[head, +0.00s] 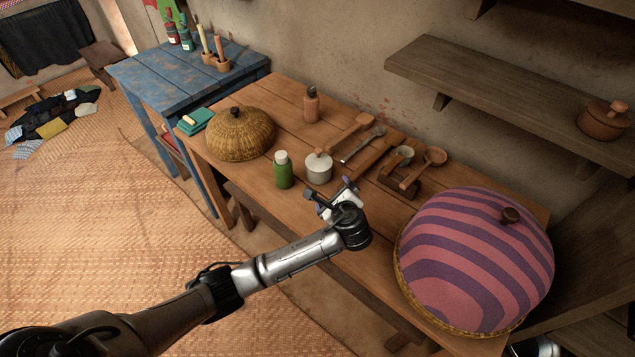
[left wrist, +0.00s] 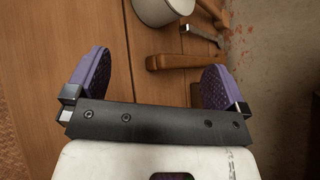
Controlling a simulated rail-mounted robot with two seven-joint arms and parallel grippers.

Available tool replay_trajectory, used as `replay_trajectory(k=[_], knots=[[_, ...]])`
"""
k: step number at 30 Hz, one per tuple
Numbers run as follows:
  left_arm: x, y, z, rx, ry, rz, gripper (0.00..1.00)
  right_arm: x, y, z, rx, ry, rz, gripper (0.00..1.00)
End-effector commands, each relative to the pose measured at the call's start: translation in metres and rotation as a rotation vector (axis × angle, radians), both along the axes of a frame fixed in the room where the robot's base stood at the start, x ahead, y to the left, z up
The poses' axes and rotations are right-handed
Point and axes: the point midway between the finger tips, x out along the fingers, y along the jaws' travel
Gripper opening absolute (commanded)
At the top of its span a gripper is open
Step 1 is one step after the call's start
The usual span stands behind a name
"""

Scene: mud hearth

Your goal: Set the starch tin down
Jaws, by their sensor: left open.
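My left gripper (head: 331,194) is open and empty over the front part of the wooden table. A green tin with a cream lid (head: 283,172) stands upright on the table, left of the gripper. A white lidded pot (head: 319,170) stands just behind the gripper, and its side shows at the top of the left wrist view (left wrist: 160,8). Neither is held. I cannot read a label telling which is the starch tin. My right gripper is not in view.
A woven basket lid (head: 240,136) and brown bottle (head: 311,105) stand on the table (head: 285,98). Wooden utensils (head: 378,155) lie behind the gripper. A large striped dome cover (head: 475,262) fills the right end. A shelf (head: 500,95) juts above. Bare tabletop lies left of the dome.

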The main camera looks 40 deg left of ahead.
Motion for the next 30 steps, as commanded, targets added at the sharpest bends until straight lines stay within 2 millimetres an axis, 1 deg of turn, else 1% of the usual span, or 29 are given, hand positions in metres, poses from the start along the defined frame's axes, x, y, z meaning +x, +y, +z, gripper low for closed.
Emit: replay_trajectory(k=[1,3,6,12,14,17,24,30], knots=[[0.001,0.004,0.001,0.081,0.071,-0.035,1.00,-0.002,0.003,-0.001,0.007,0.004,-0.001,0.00],[0.001,0.006,0.004,0.180,0.164,-0.089,1.00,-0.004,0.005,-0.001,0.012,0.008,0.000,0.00],[0.001,0.006,0.006,0.285,0.284,-0.157,1.00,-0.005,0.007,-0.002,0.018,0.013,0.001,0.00],[0.001,0.006,0.006,0.401,0.439,-0.248,1.00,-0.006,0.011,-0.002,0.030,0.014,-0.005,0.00],[0.001,0.006,0.005,0.418,0.464,-0.261,1.00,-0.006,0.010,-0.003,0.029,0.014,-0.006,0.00],[0.005,0.013,0.001,0.433,0.485,-0.270,1.00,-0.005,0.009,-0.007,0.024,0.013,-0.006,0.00],[0.028,0.042,-0.016,0.435,0.487,-0.272,1.00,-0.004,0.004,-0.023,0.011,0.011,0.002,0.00],[0.043,0.062,-0.025,0.434,0.487,-0.273,1.00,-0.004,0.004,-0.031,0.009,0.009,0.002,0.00]])
